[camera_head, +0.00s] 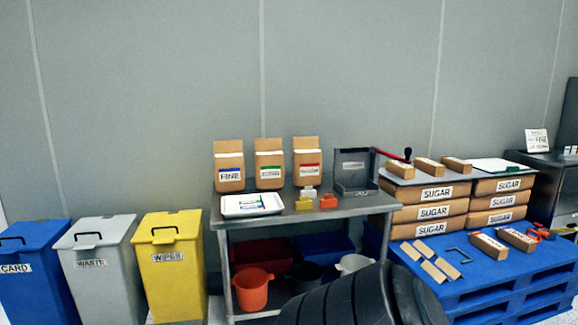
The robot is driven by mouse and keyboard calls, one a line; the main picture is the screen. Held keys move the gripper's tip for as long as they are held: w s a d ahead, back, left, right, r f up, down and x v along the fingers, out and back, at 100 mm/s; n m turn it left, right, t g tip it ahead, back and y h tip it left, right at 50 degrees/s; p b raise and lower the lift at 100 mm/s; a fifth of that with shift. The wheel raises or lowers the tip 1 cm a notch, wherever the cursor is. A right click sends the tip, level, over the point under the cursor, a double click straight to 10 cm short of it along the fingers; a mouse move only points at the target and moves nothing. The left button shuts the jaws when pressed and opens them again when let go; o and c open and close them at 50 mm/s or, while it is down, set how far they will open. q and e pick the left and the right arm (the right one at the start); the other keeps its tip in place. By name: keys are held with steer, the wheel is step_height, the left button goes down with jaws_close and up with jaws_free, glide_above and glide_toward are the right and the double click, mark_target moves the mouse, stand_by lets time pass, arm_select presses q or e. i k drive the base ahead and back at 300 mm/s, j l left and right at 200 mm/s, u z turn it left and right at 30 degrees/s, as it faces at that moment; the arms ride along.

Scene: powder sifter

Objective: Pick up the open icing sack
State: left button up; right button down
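Three brown paper sacks with folded-up tops and white bands stand upright in a row on a steel table (345,206). The left sack (229,161) has a blue-edged label reading FINE. The middle sack (269,165) has a green-edged label and the right sack (307,160) a red-edged one, both too small to read. I cannot tell which is the icing sack or whether any is open. Neither gripper is in view; a dark rounded part, probably mine, shows at the bottom centre.
A white tray (229,211), yellow and orange scoop-like items (328,202) and a grey box-like stand (352,171) share the table. Buckets (252,291) sit below. Bins (168,267) stand left; a blue pallet (500,275) with SUGAR sacks (433,212) stands right.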

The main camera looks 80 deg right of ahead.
mark_target(269, 165)
steer(key=k+l+z, duration=0.1)
steer(key=l+z, duration=0.25)
steer(key=k+l+z, duration=0.1)
steer(key=l+z, duration=0.3)
steer(key=i+l+z, duration=0.15)
steer(key=l+z, duration=0.15)
steer(key=z, duration=0.15)
steer(key=i+l+z, duration=0.2)
steer(key=z, duration=0.25)
steer(key=i+l+z, duration=0.2)
steer(key=z, duration=0.25)
steer(key=u, duration=0.3)
steer(key=i+l+u, duration=0.2)
steer(key=u, duration=0.25)
steer(key=i+l+u, duration=0.5)
steer(key=i+l, duration=0.15)
steer(key=l, duration=0.15)
steer(key=i+l+u, duration=0.1)
steer(key=l, duration=0.35)
steer(key=i, duration=0.1)
